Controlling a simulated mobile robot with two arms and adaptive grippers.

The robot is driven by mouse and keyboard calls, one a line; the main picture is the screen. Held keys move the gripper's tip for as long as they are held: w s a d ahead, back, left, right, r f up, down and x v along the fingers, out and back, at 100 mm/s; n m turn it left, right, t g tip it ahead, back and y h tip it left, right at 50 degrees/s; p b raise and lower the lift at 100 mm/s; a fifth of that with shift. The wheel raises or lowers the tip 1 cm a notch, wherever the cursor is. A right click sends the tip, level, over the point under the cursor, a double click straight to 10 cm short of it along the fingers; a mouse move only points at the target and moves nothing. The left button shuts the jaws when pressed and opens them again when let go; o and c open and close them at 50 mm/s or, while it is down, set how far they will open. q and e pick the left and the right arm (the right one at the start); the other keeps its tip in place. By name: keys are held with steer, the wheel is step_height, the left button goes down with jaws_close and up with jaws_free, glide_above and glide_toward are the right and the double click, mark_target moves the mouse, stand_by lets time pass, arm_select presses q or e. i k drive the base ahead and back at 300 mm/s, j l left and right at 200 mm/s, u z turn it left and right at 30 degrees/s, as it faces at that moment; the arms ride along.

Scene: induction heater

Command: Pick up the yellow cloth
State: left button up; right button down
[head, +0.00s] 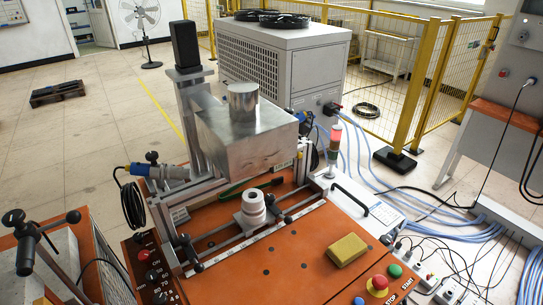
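The yellow cloth (347,249) shows in the head view as a small, thick, block-like folded piece. It lies flat on the orange top of the induction heater (290,262), near its front right. Nothing covers it. Neither of my grippers is in view, so nothing is seen touching the cloth.
A red emergency stop button (377,283) and a green button (395,270) sit close right of the cloth. A white cylindrical part (253,206), a metal rail and a large metal block (245,130) stand behind it. A black handle (349,197) rises on the right.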

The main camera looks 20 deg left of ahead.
mark_target(343, 252)
steer(key=k+l+u, duration=0.15)
steer(key=u, duration=0.3)
steer(key=k+u, duration=0.4)
steer(key=i, duration=0.1)
